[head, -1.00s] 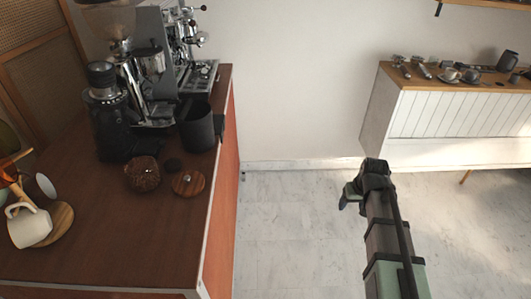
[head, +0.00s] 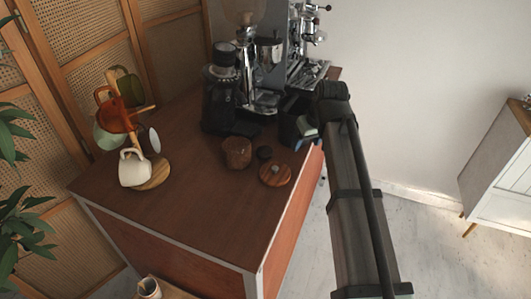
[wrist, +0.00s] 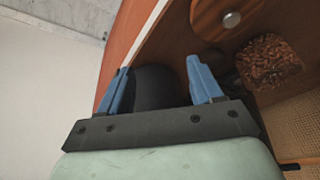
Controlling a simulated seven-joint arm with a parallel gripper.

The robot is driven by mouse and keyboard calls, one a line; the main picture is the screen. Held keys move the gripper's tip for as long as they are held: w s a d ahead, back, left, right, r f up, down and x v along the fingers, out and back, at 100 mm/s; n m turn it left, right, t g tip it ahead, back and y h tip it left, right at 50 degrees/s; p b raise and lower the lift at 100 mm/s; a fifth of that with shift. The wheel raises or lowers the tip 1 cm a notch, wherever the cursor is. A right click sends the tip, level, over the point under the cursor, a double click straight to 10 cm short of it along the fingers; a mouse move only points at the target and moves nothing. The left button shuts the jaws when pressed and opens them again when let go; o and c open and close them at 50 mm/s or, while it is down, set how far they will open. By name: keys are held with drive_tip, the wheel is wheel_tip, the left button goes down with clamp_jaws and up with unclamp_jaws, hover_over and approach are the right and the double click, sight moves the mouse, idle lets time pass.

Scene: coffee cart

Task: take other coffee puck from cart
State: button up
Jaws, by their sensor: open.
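A small dark round puck (head: 264,153) lies on the wooden cart top (head: 190,200), between a jar of coffee beans (head: 237,153) and a round wooden lid with a knob (head: 275,175). In the wrist view a dark round shape, seemingly the puck (wrist: 212,58), shows just beyond the right finger. My gripper (head: 306,128) is over the cart's right edge, to the right of the puck. In the wrist view my gripper (wrist: 160,85) is open, with blue fingers apart and a black container (wrist: 158,88) showing between and below them. I cannot tell whether they touch it.
A grinder (head: 222,95) and an espresso machine (head: 305,60) stand at the back of the cart. A mug tree with a white mug (head: 135,168) stands at the left. The front middle of the cart top is clear. A white cabinet (head: 505,165) stands far right.

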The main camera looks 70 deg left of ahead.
drive_tip(key=s+a+r+n, duration=0.2)
drive_tip(key=s+a+r, duration=0.25)
drive_tip(key=s, duration=0.35)
hover_over(264, 150)
drive_tip(key=d, duration=0.3)
drive_tip(key=shift+g, duration=0.3)
wheel_tip(264, 150, down, 7)
drive_tip(key=shift+w+f, duration=0.15)
drive_tip(key=shift+f, duration=0.05)
drive_tip(key=shift+a+x, duration=0.15)
drive_tip(key=shift+x, duration=1.15)
drive_tip(key=shift+a+x, duration=0.15)
drive_tip(key=shift+x, duration=1.2)
drive_tip(key=shift+w+r, duration=0.1)
drive_tip(key=shift+r, duration=0.05)
drive_tip(key=c, duration=0.7)
